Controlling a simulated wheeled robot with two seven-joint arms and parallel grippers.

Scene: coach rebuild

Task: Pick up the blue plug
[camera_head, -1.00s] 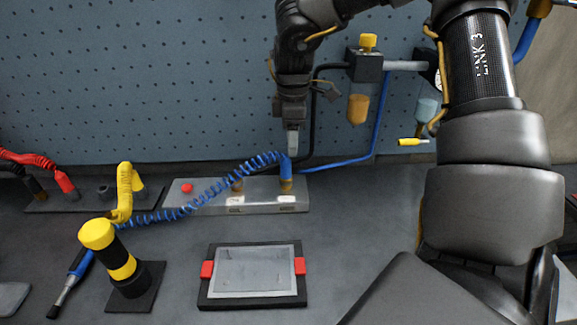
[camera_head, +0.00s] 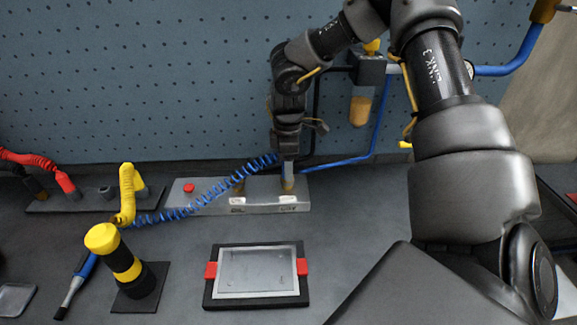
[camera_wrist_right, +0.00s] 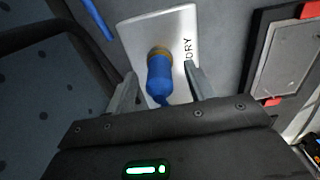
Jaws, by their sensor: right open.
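The blue plug (camera_wrist_right: 159,72) shows in the right wrist view, seated in a brass socket (camera_wrist_right: 158,51) on the metal block, by a label reading DRY. My right gripper (camera_wrist_right: 160,76) is open, with one finger on each side of the plug; I cannot tell whether they touch it. In the head view my right gripper (camera_head: 288,172) points down over the block's right socket and hides most of the plug. A coiled blue hose (camera_head: 205,198) runs from there to the left. My left gripper is not in view.
The metal block (camera_head: 262,207) has a second brass socket and a red button (camera_head: 189,187). A yellow-and-black post (camera_head: 122,262) stands front left, a framed tray (camera_head: 256,272) in front. A pegboard (camera_head: 150,80) rises behind, with a filter unit (camera_head: 368,70).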

